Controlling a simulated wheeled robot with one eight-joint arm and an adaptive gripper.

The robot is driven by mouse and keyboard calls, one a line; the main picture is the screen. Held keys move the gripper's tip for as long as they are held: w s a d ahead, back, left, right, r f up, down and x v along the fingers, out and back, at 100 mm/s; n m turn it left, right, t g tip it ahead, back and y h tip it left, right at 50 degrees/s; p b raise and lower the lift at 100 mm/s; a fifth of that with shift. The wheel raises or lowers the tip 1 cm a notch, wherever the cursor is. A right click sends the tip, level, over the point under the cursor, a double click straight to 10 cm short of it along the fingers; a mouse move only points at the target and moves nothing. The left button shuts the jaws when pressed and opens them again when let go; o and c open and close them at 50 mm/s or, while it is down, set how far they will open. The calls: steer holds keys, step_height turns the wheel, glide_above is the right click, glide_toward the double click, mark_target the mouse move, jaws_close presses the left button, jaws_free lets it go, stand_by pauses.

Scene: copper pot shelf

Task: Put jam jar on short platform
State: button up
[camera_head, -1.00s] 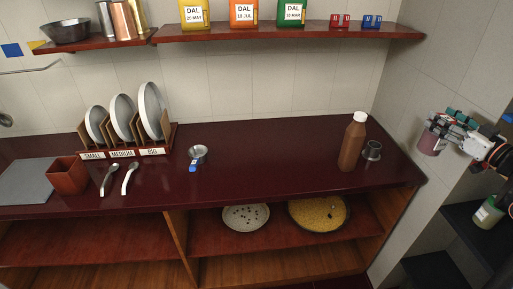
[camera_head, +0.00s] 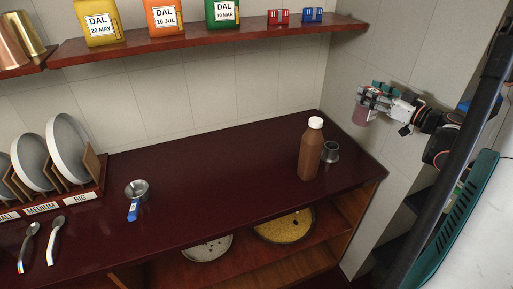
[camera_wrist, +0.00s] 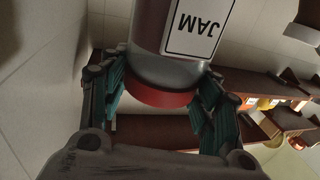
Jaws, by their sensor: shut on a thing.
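The jam jar (camera_head: 361,115) is held by my gripper (camera_head: 374,95) at the right, in front of the tiled side wall and above the counter's height. The gripper is shut on it. In the wrist view the jar (camera_wrist: 182,45) sits between the teal fingers (camera_wrist: 165,85), with its red end toward the palm and its white JAM label upside down in the picture. A dark platform edge (camera_head: 420,200) shows low at the right, mostly hidden behind my arm. I cannot tell whether it is the short platform.
A wall shelf (camera_head: 200,39) carries dal containers. The side wall (camera_head: 365,50) is close to the jar.

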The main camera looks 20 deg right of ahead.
steer(key=shift+s, duration=0.15)
step_height(320, 180, down, 20)
steer(key=b, duration=0.7)
steer(key=shift+b, duration=0.3)
steer(key=o, duration=1.7)
steer(key=shift+o, duration=0.2)
steer(key=p+v, duration=0.3)
steer(key=v, duration=0.9)
steer(key=shift+p, duration=0.35)
steer(key=shift+r, duration=0.1)
